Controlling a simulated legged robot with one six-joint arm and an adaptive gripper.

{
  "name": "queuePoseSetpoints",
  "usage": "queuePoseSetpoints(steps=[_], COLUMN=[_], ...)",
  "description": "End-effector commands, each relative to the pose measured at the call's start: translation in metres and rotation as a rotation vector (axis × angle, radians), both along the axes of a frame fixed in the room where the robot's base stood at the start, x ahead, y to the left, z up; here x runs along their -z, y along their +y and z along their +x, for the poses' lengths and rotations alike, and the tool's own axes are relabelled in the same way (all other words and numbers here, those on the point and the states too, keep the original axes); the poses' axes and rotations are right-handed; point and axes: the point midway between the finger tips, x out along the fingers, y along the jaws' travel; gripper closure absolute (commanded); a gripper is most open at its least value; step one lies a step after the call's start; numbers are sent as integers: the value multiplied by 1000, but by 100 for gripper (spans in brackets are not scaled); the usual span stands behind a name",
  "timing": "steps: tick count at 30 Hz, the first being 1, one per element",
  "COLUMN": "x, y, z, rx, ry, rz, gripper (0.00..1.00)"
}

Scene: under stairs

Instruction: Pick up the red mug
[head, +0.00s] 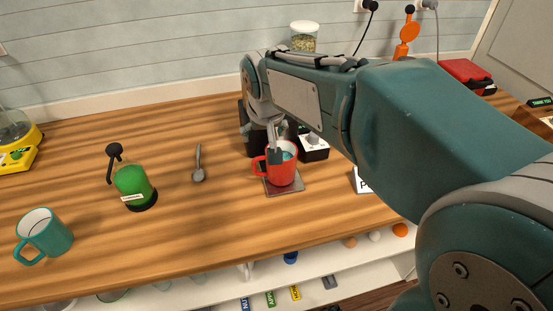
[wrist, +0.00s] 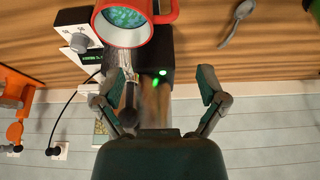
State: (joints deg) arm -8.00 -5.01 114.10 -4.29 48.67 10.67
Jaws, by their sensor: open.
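The red mug (head: 283,174) stands upright on a dark square coaster (head: 298,187) on the wooden counter. Its handle points left, and its inside looks bluish. In the wrist view the mug (wrist: 151,32) is at the top, left of centre and partly cut off. My gripper's fingers (wrist: 158,86) are spread wide there, with nothing between them touching; the mug lies beyond the left fingertip. Whether a finger touches the mug cannot be told.
A black device (head: 256,140) and a white-topped box with a knob (head: 314,146) stand close behind the mug. Counter between spoon and mug is clear.

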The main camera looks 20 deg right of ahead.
Motion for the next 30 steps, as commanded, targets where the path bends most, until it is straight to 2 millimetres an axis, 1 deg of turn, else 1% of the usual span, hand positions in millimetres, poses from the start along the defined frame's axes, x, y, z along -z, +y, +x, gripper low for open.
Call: queuePoseSetpoints(steps=[3, 6, 13, 18, 21, 24, 30], x=[20, 35, 53, 79, 90, 95, 96], y=[0, -1, 0, 2, 2, 2, 2], z=[7, 12, 19, 24, 30, 33, 33], rx=[0, 0, 0, -1, -1, 0, 0], ry=[6, 5, 3, 5, 4, 1, 0], rz=[-1, -1, -1, -2, -1, -1, -1], gripper=[9, 9, 9, 9, 9, 9, 9])
